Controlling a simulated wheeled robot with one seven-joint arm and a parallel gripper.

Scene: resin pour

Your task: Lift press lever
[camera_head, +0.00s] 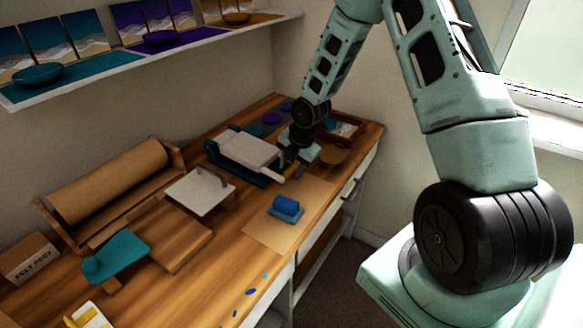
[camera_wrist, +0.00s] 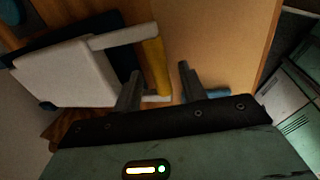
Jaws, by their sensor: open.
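The press (camera_head: 248,150) stands toward the far end of the workbench, with a dark blue base and a white top plate. It also fills the left of the wrist view (camera_wrist: 65,72). Its lever has pale arms joined by a yellow bar (camera_wrist: 154,62). In the head view the lever's pale near arm (camera_head: 274,176) points toward the front. My gripper (camera_head: 290,160) is low at the lever end of the press. In the wrist view my gripper (camera_wrist: 159,68) is open, and the yellow bar shows between its fingertips. I cannot tell whether they touch it.
A blue block (camera_head: 286,206) lies on a brown sheet in front. A white board with a grey handle (camera_head: 201,192) is left of the press. A paper roll (camera_head: 110,180) stands at the back left. A wooden frame (camera_head: 346,126) lies beyond my gripper. A shelf (camera_head: 150,50) overhangs the back.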

